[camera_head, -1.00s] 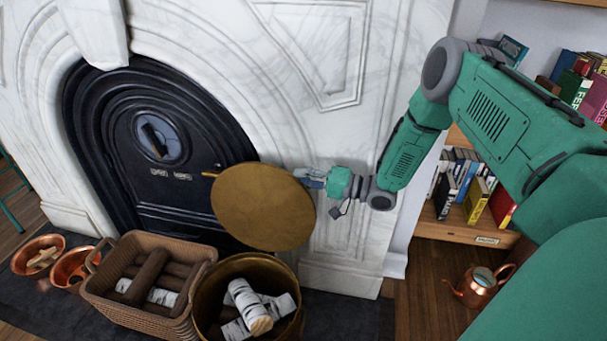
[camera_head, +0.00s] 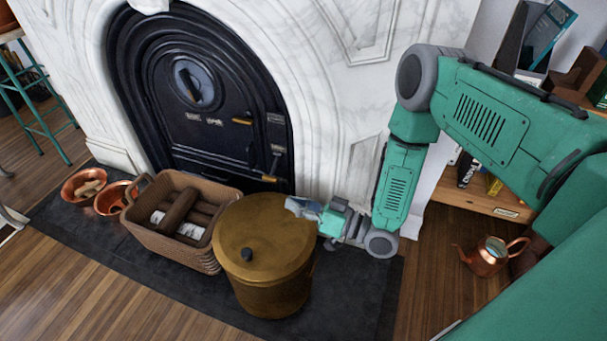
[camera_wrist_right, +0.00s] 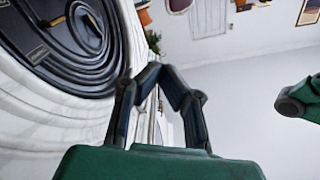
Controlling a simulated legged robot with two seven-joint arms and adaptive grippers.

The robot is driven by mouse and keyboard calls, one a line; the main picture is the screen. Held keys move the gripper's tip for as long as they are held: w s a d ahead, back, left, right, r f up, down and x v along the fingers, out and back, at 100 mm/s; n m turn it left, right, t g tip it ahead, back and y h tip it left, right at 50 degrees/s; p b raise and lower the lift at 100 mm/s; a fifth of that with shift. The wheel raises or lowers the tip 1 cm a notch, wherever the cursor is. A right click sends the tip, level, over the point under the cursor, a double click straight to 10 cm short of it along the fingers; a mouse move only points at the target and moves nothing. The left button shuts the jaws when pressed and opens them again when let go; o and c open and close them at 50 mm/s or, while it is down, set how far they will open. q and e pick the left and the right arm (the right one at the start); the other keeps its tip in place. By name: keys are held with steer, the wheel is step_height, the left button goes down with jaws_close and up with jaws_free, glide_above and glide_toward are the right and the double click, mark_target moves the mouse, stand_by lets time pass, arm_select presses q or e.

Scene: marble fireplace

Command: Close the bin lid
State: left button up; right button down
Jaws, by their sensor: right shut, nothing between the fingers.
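The brass bin (camera_head: 273,296) stands on the dark hearth. Its round brass lid (camera_head: 262,230) lies over the top and covers the opening, with a dark knob near its front. The logs inside are hidden. My right gripper (camera_head: 291,204) is at the lid's right rear edge, its fingertips at or just over the rim; I cannot tell whether they touch. In the right wrist view my right gripper (camera_wrist_right: 158,70) is shut with its fingertips together and nothing between them. The bin is not seen in that view. My left gripper is not in view.
A wicker basket (camera_head: 148,222) with logs stands directly left of the bin. Copper bowls (camera_head: 92,192) sit further left. The marble fireplace (camera_head: 330,100) with its black door rises behind. A copper kettle (camera_head: 488,256) stands at right. The wooden floor in front is clear.

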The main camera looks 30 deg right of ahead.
mark_target(269, 275)
steer(key=s+a+f+n+b, duration=0.2)
steer(key=f+n, duration=0.1)
steer(key=f, duration=0.3)
steer(key=s+a+f+n+b, duration=0.2)
steer(key=a+f+n, duration=0.1)
steer(key=f, duration=0.4)
steer(key=s+a+f+n+y+b, duration=0.1)
steer(key=s+a+f+n+b, duration=0.1)
steer(key=f+n, duration=0.2)
step_height(269, 275, down, 2)
steer(key=shift+s+a+f+g+b, duration=0.2)
steer(key=shift+s+a+g+b, duration=0.1)
steer(key=shift+s+a+g, duration=0.1)
steer(key=shift+d+f, duration=0.1)
steer(key=shift+d, duration=0.05)
